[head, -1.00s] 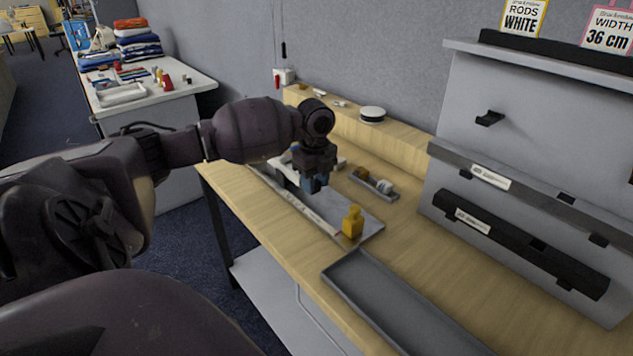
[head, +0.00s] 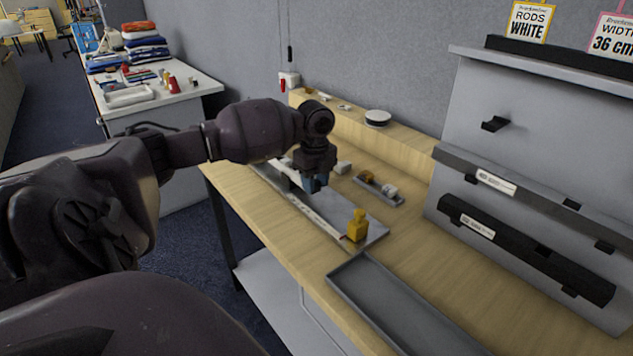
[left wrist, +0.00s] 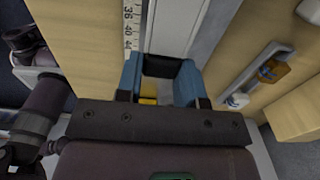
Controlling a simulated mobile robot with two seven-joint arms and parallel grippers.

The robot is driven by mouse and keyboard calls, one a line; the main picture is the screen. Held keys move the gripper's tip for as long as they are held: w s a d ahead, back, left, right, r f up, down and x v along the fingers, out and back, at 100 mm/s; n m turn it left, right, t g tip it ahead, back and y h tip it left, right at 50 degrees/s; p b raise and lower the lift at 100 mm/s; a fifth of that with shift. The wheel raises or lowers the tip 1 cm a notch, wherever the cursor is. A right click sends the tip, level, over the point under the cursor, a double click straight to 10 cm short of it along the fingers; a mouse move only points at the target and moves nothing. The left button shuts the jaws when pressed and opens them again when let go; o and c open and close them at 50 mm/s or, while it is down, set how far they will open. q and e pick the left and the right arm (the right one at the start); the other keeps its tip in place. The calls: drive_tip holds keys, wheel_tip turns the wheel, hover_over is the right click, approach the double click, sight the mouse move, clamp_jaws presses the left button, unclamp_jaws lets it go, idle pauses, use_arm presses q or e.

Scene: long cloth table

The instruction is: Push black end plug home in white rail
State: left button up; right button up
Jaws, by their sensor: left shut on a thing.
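My left gripper (head: 316,185) reaches over the bench fixture from the left, pointing down. In the left wrist view its blue fingertips (left wrist: 160,82) are closed on a small dark piece (left wrist: 162,66), which looks like the black end plug. The white rail (left wrist: 177,22) runs away from the fingers there, in line with the dark piece. A scale with numbers (left wrist: 132,22) lies along the rail's left side. In the head view the gripper hides the plug.
A yellow block (head: 357,226) stands at the near end of the grey fixture plate (head: 372,235). A small tray (head: 380,190) with little parts lies to the right. An empty grey tray (head: 400,305) lies nearer. A rack with black rails (head: 525,250) stands at right.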

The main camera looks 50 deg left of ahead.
use_arm(q)
drive_tip(key=shift+a, duration=0.3)
drive_tip(key=o, duration=1)
use_arm(e)
drive_tip(key=shift+a, duration=0.2)
use_arm(q)
wheel_tip(320, 180, up, 4)
drive_tip(key=shift+w+p, duration=0.1)
drive_tip(key=shift+p, duration=0.25)
wheel_tip(320, 180, up, 7)
drive_tip(key=shift+f+p, duration=0.1)
drive_tip(key=shift+p, duration=0.25)
use_arm(e)
drive_tip(key=shift+s+d+f, duration=0.3)
drive_tip(key=shift+s+f, duration=0.2)
drive_tip(key=shift+s, duration=0.25)
